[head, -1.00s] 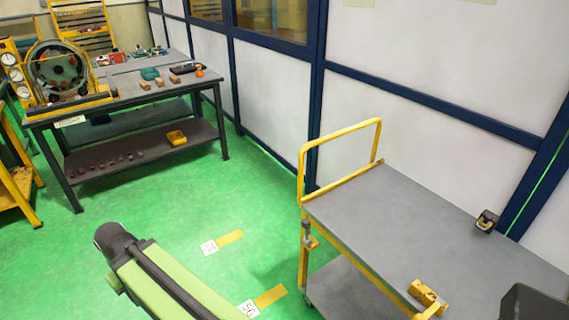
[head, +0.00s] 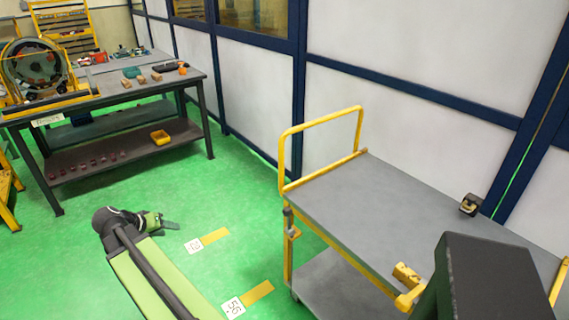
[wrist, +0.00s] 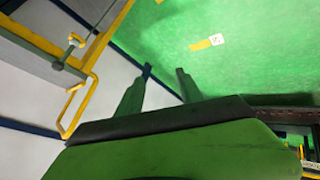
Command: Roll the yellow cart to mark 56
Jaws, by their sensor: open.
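The yellow cart (head: 375,205) stands at the right in the head view, with a yellow frame, grey decks and a raised yellow handle at its far left end. Mark 56 (head: 233,307) is a white floor label beside a yellow strip, just left of the cart's near-left leg. My gripper (head: 170,226) is at the far end of my green arm, left of the cart and apart from it. In the wrist view, its two fingers (wrist: 165,72) are spread with nothing between them. Part of the cart (wrist: 88,85) shows at the left there.
Another floor label with a yellow strip (head: 214,237) lies farther back; its number is hard to read. A dark workbench (head: 180,128) stands at the back left, holding tools and parts. A white panelled wall (head: 400,105) runs behind the cart. Green floor is free between bench and cart.

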